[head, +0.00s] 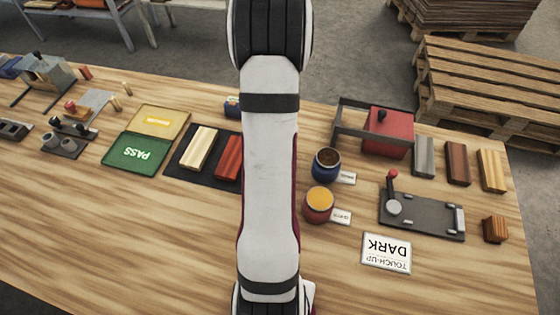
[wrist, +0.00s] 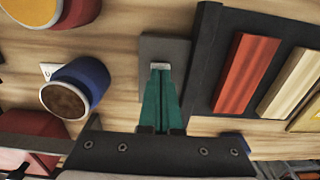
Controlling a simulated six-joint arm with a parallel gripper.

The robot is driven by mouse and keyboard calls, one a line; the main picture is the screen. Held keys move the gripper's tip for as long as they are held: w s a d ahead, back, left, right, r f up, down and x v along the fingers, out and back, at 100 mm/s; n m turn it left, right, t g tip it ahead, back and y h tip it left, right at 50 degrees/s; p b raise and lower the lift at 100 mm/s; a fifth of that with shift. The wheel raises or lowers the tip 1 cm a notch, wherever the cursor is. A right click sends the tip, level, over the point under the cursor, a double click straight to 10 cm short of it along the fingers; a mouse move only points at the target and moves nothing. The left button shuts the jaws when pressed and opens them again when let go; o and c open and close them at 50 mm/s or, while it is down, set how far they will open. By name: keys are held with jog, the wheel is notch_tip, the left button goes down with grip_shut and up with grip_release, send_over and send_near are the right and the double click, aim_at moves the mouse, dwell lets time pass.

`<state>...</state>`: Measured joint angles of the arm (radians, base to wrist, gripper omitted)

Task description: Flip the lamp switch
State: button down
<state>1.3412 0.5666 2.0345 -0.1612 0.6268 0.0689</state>
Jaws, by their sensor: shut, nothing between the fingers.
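In the wrist view, a small grey plate (wrist: 176,48) with a pale raised piece (wrist: 160,66) lies on the wooden table; this looks like the lamp switch. My gripper (wrist: 160,72) is shut and empty, its two teal fingers together. Its tips overlap the pale piece in the picture; whether they touch it I cannot tell. The fingers hide the near part of the plate. In the head view my own arm covers this spot, so neither switch nor gripper shows there.
The blue jar (wrist: 88,75) stands left of my fingers in the wrist view. A dark mat (wrist: 208,65) with a red block (wrist: 247,75) and a pale block (wrist: 290,83) lies to the right. In the head view, a green PASS tray (head: 110,151) is farther left and a red box (head: 392,138) right.

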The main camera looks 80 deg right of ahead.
jog(key=shift+f, duration=0.3)
notch_tip(320, 180, up, 7)
jog(key=shift+f, duration=0.15)
dwell(0.6)
